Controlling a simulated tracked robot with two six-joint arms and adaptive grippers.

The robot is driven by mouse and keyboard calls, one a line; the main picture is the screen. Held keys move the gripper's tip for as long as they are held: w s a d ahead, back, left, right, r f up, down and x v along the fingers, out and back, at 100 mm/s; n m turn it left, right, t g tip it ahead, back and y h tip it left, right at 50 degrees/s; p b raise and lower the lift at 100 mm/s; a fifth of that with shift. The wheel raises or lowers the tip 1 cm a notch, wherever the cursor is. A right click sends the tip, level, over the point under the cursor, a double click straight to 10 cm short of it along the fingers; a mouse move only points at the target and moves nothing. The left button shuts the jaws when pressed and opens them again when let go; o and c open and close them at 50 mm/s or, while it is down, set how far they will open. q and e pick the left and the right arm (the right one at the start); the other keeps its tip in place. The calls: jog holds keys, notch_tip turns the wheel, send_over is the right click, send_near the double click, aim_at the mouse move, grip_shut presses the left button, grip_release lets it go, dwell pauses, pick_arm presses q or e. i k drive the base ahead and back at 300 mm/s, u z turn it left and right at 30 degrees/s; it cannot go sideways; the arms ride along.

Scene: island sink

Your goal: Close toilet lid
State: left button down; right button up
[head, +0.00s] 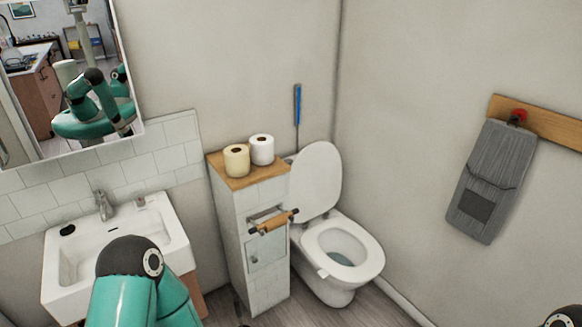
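The white toilet (330,291) stands in the corner, right of the narrow tiled cabinet. Its lid (316,180) is up, standing almost upright at the back of the bowl. The seat ring (369,256) is down on the bowl, and the open bowl shows through it. My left arm shows only as a green and black joint at the bottom, in front of the sink. A small dark part of my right arm shows at the bottom right corner. Neither gripper can be made out.
The tiled cabinet (265,281) stands close left of the toilet, with two paper rolls on top and a roll holder (273,222) on its front. A sink (62,254) is at left. A grey towel (487,185) hangs on the right wall. Floor right of the toilet is clear.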

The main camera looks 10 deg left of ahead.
aim_at(315, 175)
jog(key=u, duration=0.25)
jog(key=i, duration=1.9)
jog(key=z, duration=0.5)
jog(key=i, duration=0.65)
jog(key=z, duration=0.2)
